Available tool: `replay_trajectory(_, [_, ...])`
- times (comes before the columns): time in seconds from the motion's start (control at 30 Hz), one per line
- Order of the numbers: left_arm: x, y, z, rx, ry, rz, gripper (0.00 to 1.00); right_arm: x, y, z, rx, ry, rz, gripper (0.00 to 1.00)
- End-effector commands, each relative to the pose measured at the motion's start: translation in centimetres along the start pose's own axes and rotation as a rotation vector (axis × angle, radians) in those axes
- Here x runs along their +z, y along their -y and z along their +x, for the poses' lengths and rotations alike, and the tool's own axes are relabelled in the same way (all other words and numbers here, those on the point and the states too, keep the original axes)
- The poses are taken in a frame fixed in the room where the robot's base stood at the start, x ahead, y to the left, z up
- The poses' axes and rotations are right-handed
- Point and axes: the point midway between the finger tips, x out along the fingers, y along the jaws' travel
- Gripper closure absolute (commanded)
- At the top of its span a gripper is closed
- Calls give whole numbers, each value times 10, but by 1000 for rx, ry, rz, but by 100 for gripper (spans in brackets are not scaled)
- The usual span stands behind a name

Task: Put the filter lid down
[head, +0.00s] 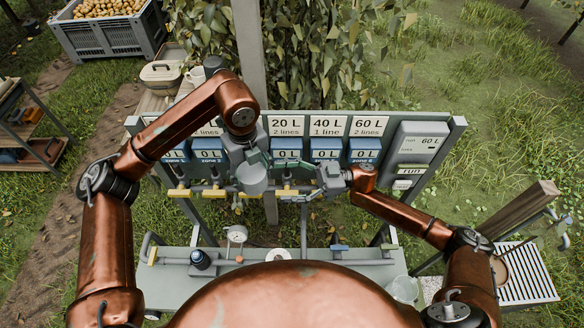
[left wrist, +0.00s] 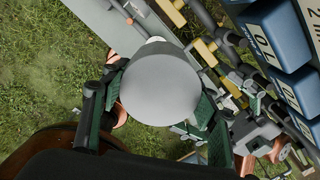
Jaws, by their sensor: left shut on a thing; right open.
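The filter lid (head: 252,181), a round grey cap, is held in front of the valve panel, above the bench. It fills the middle of the left wrist view (left wrist: 160,88). My left gripper (head: 250,166) is shut on it, with green finger pads on both sides of it (left wrist: 158,105). My right gripper (head: 318,183) is open to the right of the lid, near the valve row. Part of its jaw area is small and hard to make out.
A grey bench (head: 168,285) below carries a pressure gauge (head: 236,236), a white round part (head: 278,255), a dark blue-topped fitting (head: 200,260) and pipes. Yellow valves (head: 179,192) line the panel (head: 455,135). A clear jar (head: 404,288) stands at the bench's right end.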

Motion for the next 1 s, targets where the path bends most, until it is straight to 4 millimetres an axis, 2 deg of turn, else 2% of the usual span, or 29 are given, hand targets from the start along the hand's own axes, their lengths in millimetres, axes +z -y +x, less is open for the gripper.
replay_trajectory(0.03, [0, 0, 0, 0, 0, 0, 70, -12, -5, -2, -23, 44, -16, 25])
replay_trajectory(0.2, [0, 0, 0, 0, 0, 0, 70, -34, -12, -13, -67, 145, 15, 25])
replay_trajectory(0.33, [0, 0, 0, 0, 0, 0, 70, -41, -13, -16, -78, 178, 37, 25])
replay_trajectory(0.43, [0, 0, 0, 0, 0, 0, 70, -41, -13, -10, -80, 183, 43, 25])
replay_trajectory(1.0, [0, 0, 0, 0, 0, 0, 70, -24, -5, 82, -80, 178, 43, 25])
